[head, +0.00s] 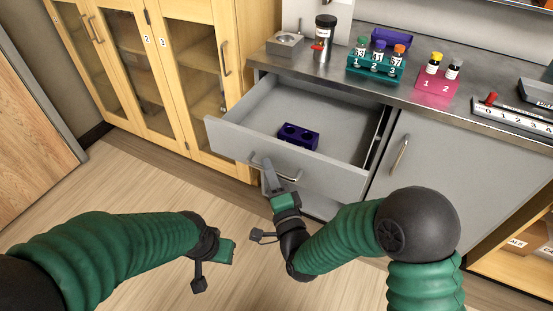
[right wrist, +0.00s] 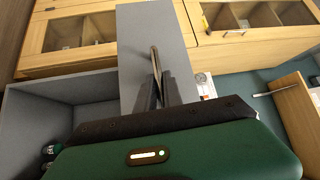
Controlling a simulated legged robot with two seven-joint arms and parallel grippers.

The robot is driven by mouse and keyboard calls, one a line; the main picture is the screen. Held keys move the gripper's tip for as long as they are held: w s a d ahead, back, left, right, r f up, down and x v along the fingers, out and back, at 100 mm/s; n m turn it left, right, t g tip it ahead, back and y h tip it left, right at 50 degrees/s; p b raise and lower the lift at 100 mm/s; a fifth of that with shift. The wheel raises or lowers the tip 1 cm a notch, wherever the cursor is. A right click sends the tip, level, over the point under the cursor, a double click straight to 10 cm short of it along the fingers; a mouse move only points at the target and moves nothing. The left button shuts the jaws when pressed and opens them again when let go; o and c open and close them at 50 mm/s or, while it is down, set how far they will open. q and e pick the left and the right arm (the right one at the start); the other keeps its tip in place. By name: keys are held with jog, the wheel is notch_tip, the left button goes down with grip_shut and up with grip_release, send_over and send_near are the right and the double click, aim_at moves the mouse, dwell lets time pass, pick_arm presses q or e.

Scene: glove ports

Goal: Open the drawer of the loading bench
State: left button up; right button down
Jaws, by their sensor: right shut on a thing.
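The grey drawer (head: 330,178) of the loading bench stands well out from the cabinet, and its inside shows. A dark purple block with round holes (head: 298,136) lies on its floor. My right gripper (head: 268,172) is at the drawer front, shut on the curved metal handle (head: 285,175). In the right wrist view the handle (right wrist: 154,62) sits between the fingers (right wrist: 161,90), in front of the grey drawer front (right wrist: 135,45). My left gripper (head: 228,251) is low over the floor, away from the drawer; its fingers cannot be made out.
The bench top (head: 330,68) carries a teal rack of vials (head: 375,68), a pink rack (head: 437,82) and a black-lidded jar (head: 324,38). A grey cupboard door (head: 425,150) is right of the drawer. Wooden glass-door cabinets (head: 190,70) stand at left. The floor in front is clear.

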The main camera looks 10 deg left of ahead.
jog(key=shift+s+a+f, duration=0.15)
jog(key=shift+s, duration=0.3)
jog(key=shift+s+a+f, duration=0.1)
jog(key=shift+s+f, duration=0.05)
jog(key=shift+s, duration=0.25)
jog(key=c, duration=1.6)
grip_release()
jog(key=shift+w, duration=0.1)
jog(key=shift+o, duration=0.6)
jog(key=shift+r, duration=0.1)
